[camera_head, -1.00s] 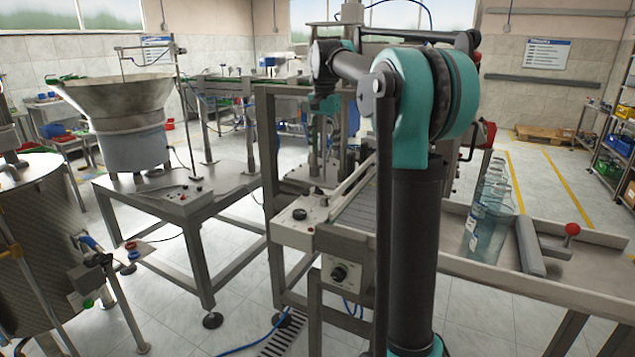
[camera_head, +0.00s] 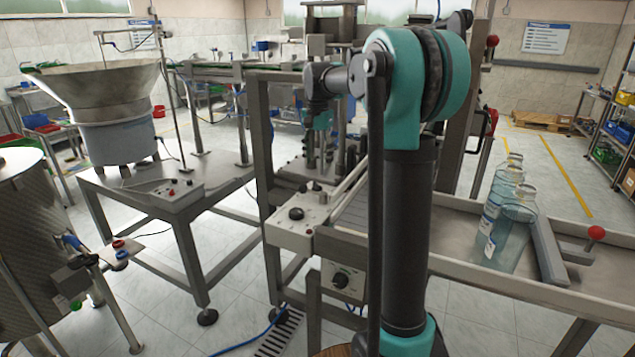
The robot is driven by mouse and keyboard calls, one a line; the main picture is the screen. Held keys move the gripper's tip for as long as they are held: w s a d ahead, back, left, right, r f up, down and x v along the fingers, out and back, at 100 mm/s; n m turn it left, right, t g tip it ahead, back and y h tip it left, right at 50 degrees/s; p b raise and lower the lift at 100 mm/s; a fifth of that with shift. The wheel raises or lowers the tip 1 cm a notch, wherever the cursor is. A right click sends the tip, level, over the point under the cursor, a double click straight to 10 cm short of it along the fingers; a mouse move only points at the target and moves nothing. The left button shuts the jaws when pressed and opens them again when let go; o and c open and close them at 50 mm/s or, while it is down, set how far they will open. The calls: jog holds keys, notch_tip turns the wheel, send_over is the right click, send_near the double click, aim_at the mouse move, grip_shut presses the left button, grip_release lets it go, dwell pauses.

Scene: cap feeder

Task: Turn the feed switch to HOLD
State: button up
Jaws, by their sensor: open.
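Two black knobs show on the conveyor's control parts in the head view. One knob (camera_head: 342,280) is on the front of a grey box under the conveyor. The other knob (camera_head: 297,213) is on the pale top panel beside the belt. I cannot read any labels, so I cannot tell which is the feed switch or how it is set. The feeder's box (camera_head: 172,196) on the left table carries small red buttons. My gripper (camera_head: 318,150) points down in front of the machine, beyond the knobs and apart from them. It is small and hard to separate from the posts behind, but looks open and empty.
The bowl feeder (camera_head: 95,95) stands on a steel table at left. Clear bottles (camera_head: 508,225) stand on the right-hand table (camera_head: 450,262), near a red-knobbed lever (camera_head: 596,233). A steel tank (camera_head: 30,240) is at near left. Open floor lies between the tables.

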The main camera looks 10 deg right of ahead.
aim_at(317, 187)
notch_tip(317, 187, down, 8)
jog(key=shift+f, duration=0.15)
jog(key=shift+c, duration=0.5)
jog(key=c, duration=1)
